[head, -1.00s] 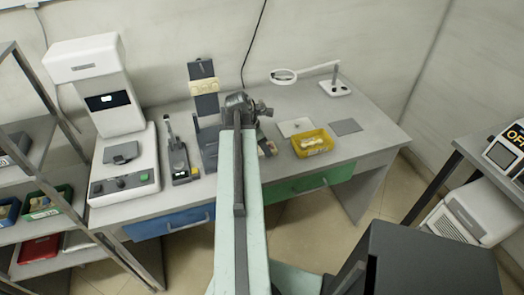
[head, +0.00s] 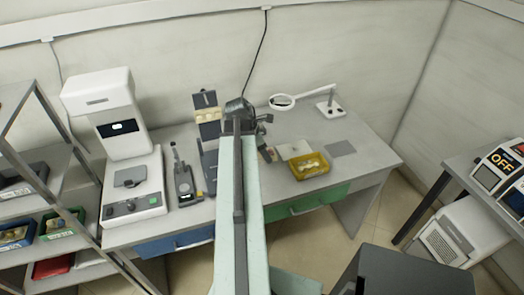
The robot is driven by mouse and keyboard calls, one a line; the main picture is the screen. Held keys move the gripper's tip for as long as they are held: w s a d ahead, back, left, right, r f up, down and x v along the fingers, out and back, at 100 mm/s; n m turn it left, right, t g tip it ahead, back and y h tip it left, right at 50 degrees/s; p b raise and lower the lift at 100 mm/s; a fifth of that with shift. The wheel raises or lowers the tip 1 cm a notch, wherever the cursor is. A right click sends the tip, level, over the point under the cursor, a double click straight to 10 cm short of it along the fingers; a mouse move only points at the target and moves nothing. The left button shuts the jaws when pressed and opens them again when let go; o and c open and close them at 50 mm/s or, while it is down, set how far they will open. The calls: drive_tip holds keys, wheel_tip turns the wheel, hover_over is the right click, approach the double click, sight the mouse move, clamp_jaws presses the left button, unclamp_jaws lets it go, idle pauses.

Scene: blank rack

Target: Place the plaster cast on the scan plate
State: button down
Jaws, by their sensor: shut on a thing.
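A white scanner (head: 128,205) stands at the left of the bench, with a small dark grey plate (head: 130,177) on its base that looks like the scan plate. Nothing shows on that plate. My gripper (head: 262,122) is over the middle of the bench, right of the scanner, small and partly behind my own arm. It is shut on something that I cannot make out. A yellow tray (head: 312,174) right of the gripper holds cream pieces (head: 308,164) that look like plaster casts; single pieces are too small to tell.
A dark device (head: 184,183) and an upright grey stand with cream pieces (head: 207,115) are between scanner and gripper. A magnifier lamp (head: 282,102) stands behind the tray. A grey pad (head: 341,149) lies at the right. A metal shelf (head: 62,165) borders the left.

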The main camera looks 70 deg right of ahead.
drive_tip(key=s+a+r+m+y+p, duration=0.1)
drive_tip(key=s+a+m, duration=0.1)
drive_tip(key=s, duration=0.9)
drive_tip(key=s+a+r+m+y+p, duration=0.1)
drive_tip(key=s+a+m, duration=0.2)
drive_tip(key=s, duration=0.8)
drive_tip(key=s+a+r+m+g+y+p, duration=0.1)
drive_tip(key=s+m, duration=0.4)
drive_tip(key=s, duration=0.6)
drive_tip(key=shift+s+a+r+y, duration=0.15)
drive_tip(key=shift+a+y, duration=0.35)
drive_tip(key=shift+a, duration=0.25)
